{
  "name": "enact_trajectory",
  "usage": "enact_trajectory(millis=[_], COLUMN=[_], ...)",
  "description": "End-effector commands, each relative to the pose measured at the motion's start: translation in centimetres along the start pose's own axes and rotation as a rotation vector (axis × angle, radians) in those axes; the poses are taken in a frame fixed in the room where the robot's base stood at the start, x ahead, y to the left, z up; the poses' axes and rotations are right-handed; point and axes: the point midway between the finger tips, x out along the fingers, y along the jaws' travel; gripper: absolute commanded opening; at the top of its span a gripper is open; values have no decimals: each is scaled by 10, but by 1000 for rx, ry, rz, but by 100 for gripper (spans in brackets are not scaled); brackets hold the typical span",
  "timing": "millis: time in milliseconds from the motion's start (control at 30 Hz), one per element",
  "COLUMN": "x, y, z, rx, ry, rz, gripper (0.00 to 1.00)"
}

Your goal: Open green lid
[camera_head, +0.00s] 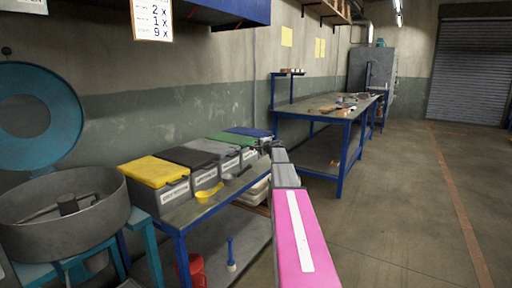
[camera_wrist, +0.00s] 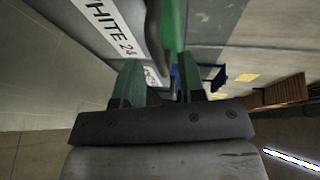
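The green lid (camera_head: 229,138) lies flat and shut on its grey bin, in the row on the bench in the head view. Part of the green lid (camera_wrist: 174,28) shows as a strip at the top middle of the wrist view, beside a dark grey handle (camera_wrist: 155,35). The bin's front bears a label (camera_wrist: 105,22) reading "WHITE 24". My gripper (camera_head: 268,148) is in front of the bins at their far end. In the wrist view its two green fingers (camera_wrist: 163,82) are apart, with the handle's end close to the gap. Contact cannot be told.
Bins with yellow (camera_head: 155,171), black (camera_head: 188,156), grey (camera_head: 211,147) and blue (camera_head: 250,132) lids share the bench. A yellow scoop (camera_head: 207,194) lies in front. A round grey machine (camera_head: 62,210) stands left. The floor (camera_head: 405,215) at right is free.

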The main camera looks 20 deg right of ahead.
Motion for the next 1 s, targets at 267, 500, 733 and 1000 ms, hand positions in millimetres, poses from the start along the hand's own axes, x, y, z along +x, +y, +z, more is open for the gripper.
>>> enact_trajectory(millis=[267,500,733,1000], x=[25,24,24,23], y=[0,0,0,-11], z=[0,0,0,0], rx=[0,0,0,-12], ry=[0,0,0,-1], rz=[0,0,0,24], gripper=[37,27,0,0])
